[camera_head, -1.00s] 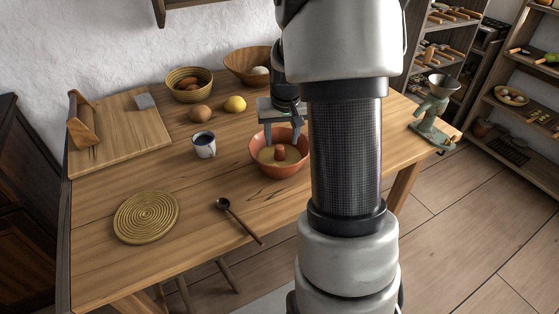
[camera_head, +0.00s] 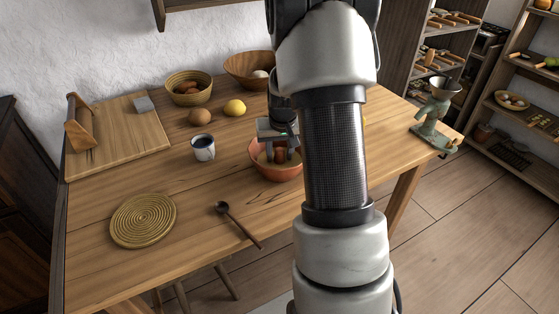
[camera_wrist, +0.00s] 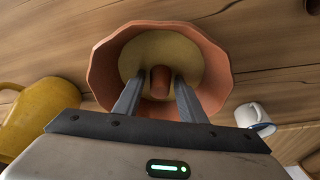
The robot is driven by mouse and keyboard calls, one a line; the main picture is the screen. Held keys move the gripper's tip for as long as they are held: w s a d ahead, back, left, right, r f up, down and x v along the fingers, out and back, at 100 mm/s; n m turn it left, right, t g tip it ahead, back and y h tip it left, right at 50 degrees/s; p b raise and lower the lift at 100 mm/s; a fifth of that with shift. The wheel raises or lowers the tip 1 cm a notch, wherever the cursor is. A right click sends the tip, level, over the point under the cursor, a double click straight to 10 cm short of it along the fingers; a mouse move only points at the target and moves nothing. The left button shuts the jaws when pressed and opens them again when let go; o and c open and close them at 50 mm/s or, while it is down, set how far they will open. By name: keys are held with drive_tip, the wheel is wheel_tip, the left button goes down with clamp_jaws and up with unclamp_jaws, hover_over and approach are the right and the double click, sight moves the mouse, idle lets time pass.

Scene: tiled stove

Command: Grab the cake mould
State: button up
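The cake mould is a terracotta, faceted ring form with a pale inside and a central post; in the head view the mould (camera_head: 272,172) stands on the wooden table, partly hidden by my arm. In the wrist view the mould (camera_wrist: 103,70) fills the upper middle, with its post (camera_wrist: 160,82) in the centre. My gripper (camera_wrist: 156,84) is open, its two fingers reaching into the mould on either side of the post, with a gap to the post. In the head view my gripper (camera_head: 280,152) is low over the mould.
A mug (camera_head: 203,148) stands left of the mould. A lemon (camera_head: 235,108), a brown round item (camera_head: 200,117) and two bowls lie behind. A spoon (camera_head: 236,223) and a woven trivet (camera_head: 143,220) lie in front. A grinder (camera_head: 434,115) stands at right.

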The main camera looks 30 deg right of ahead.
clamp_jaws()
drive_tip(key=shift+r, duration=0.2)
